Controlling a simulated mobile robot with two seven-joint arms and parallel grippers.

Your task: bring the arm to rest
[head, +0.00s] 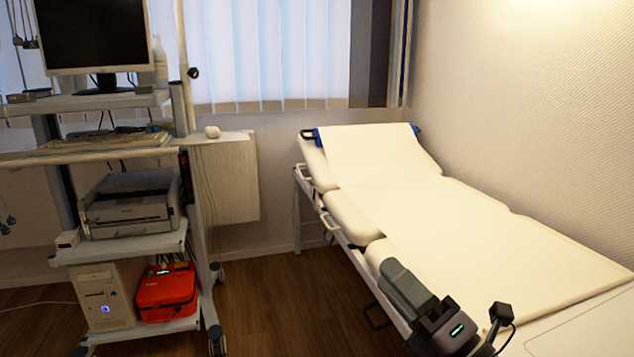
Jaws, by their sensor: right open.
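My right gripper (403,287) shows at the bottom right, in front of the near left part of the examination couch. It is dark grey, with a small green light on the housing behind it. It is open, and I see nothing held in it. Its fingers are hard to make out from this angle, and I cannot tell whether it touches the couch. My left gripper is not in view.
The examination couch (470,230) with a pale cover stands along the right wall. On the left is a wheeled cart with a monitor (92,32), a printer (130,203), a computer tower (103,298) and a red bag (166,290). The wooden floor (285,300) between them is clear.

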